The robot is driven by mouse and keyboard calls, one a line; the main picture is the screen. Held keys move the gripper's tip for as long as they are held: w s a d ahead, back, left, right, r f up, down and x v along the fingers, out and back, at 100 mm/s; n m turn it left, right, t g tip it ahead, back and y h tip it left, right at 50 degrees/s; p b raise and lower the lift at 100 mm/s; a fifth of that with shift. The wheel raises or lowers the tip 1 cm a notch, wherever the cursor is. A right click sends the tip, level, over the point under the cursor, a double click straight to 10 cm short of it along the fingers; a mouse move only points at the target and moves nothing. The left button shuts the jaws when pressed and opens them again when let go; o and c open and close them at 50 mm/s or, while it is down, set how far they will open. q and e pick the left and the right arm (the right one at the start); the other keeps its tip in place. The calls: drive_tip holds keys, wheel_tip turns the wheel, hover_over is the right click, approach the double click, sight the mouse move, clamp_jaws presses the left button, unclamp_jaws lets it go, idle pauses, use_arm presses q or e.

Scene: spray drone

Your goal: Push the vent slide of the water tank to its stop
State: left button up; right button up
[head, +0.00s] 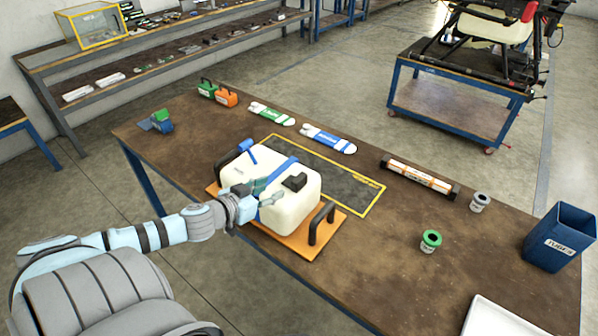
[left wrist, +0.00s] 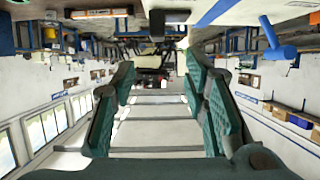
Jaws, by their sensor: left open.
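The white water tank (head: 285,213) sits on an orange base plate (head: 257,237) with black handles, near the table's front edge. A blue strap (head: 277,171) crosses its top, with a black block (head: 295,182) to the strap's right. A blue T-shaped part (head: 247,150) stands at the tank's back left; I cannot tell for sure which part is the vent slide. My left gripper (head: 270,191) is open at the tank's near upper side, fingers pointing right; contact is unclear. In the left wrist view its green fingers (left wrist: 160,85) are apart with nothing between them. My right gripper is out of view.
The tank stands partly beside a yellow-edged dark mat (head: 352,188).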

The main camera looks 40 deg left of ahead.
use_arm(q)
drive_tip(key=b, duration=0.7)
approach(299, 178)
drive_tip(key=shift+w+a+f, duration=0.15)
drive_tip(key=shift+w+f, duration=0.75)
drive_tip(key=shift+f, duration=0.1)
drive_tip(key=x, duration=0.2)
drive_tip(key=b+x, duration=0.1)
drive_tip(key=x, duration=0.1)
drive_tip(key=b+x, duration=0.1)
drive_tip(key=x, duration=0.2)
drive_tip(key=shift+w+r, duration=0.25)
drive_tip(key=shift+r, duration=0.1)
drive_tip(key=shift+w+b, duration=0.3)
drive_tip(key=shift+w, duration=0.1)
drive_tip(key=shift+c, duration=0.8)
clamp_jaws()
